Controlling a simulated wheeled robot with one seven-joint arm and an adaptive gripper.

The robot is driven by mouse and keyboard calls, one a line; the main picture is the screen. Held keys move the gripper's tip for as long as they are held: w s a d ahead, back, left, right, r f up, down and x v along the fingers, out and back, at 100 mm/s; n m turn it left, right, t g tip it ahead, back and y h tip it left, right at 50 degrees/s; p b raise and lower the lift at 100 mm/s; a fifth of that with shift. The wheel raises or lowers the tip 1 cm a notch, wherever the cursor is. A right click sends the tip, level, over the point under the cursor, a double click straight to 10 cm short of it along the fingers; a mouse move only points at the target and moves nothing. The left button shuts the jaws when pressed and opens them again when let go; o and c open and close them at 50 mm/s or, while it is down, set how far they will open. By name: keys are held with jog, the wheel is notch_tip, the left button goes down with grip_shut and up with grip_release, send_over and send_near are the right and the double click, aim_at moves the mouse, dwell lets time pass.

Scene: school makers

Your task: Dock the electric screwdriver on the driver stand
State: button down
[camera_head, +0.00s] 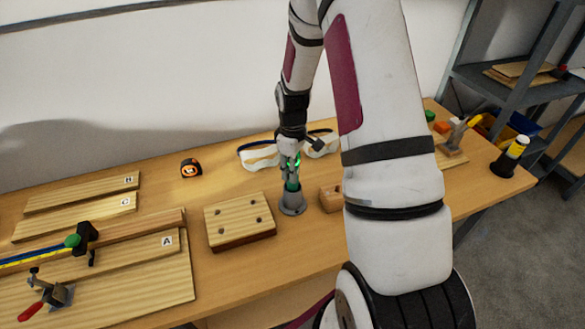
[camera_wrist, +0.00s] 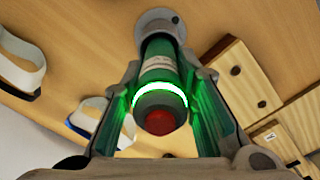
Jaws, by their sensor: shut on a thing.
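The electric screwdriver is a green cylinder (camera_wrist: 160,62) with a pale label, a glowing green ring and a red end cap, seen end-on in the wrist view. A bit of its green body (camera_head: 292,184) shows below my gripper in the head view. My gripper (camera_head: 291,162) is shut on it, with a finger on each side in the wrist view (camera_wrist: 160,105). The driver stand (camera_head: 292,204) is a grey flared holder on the bench, directly under the screwdriver; its rim also shows in the wrist view (camera_wrist: 158,18). The tool's lower end meets the stand; seating depth is hidden.
A wooden block with holes (camera_head: 240,222) stands left of the stand, and a small wooden piece (camera_head: 330,198) right of it. Safety goggles (camera_head: 260,156) lie behind. A tape measure (camera_head: 191,168), boards and a clamp (camera_head: 82,238) occupy the left.

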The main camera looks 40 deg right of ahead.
jog(key=shift+f, duration=0.4)
jog(key=c, duration=1.6)
grip_release()
jog(key=shift+o, duration=0.2)
jog(key=shift+r, duration=0.1)
jog(key=shift+r+p, duration=1.6)
jog(key=shift+r, duration=3.85)
